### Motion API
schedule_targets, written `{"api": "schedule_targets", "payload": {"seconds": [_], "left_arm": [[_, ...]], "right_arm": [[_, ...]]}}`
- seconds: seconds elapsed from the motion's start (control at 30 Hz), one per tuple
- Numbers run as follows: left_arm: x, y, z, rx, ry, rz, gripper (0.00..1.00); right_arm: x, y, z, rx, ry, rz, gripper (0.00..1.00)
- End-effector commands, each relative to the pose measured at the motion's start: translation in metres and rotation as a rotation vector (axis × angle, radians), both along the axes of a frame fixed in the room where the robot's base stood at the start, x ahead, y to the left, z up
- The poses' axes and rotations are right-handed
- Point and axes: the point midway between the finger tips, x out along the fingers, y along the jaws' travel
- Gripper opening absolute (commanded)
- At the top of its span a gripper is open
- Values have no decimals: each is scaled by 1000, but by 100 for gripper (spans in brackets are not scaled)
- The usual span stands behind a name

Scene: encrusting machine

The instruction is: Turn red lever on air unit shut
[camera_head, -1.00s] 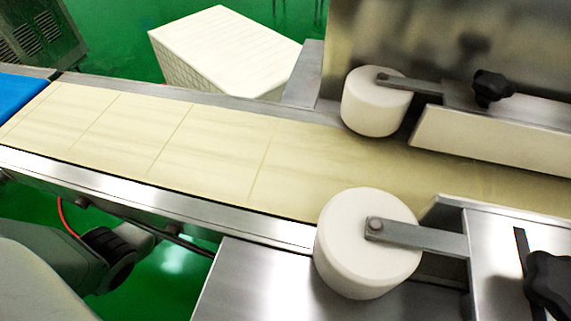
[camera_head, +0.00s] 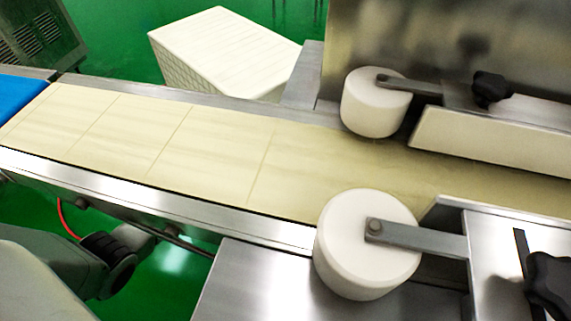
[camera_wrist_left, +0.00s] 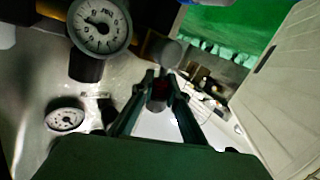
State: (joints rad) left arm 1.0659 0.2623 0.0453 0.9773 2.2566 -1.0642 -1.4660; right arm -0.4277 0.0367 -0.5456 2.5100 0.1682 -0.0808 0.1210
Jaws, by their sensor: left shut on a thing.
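My left gripper (camera_wrist_left: 158,92) shows in the left wrist view. The air unit's round pressure gauge (camera_wrist_left: 100,26) is at the upper left of the wrist view, above a dark body. In the head view only my left forearm shows at the lower left, below the conveyor. My right gripper is in neither view.
A second gauge (camera_wrist_left: 66,119) sits at the wrist view's left. A pale panel (camera_wrist_left: 287,85) stands at its right. In the head view, a conveyor (camera_head: 150,205) with a dough sheet (camera_head: 210,150) crosses the scene, with white rollers (camera_head: 367,243). A white crate (camera_head: 225,50) stands behind.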

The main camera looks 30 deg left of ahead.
Motion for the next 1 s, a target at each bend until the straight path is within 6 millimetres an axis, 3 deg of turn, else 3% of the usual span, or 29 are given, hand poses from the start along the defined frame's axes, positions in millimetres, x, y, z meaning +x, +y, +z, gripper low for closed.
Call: {"api": "schedule_targets", "payload": {"seconds": [0.5, 1.0], "left_arm": [[14, 5, -5, -86, 312, -1, 0], [16, 5, -7, -106, 373, 0, 0]], "right_arm": [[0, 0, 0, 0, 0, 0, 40], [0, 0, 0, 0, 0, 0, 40]]}}
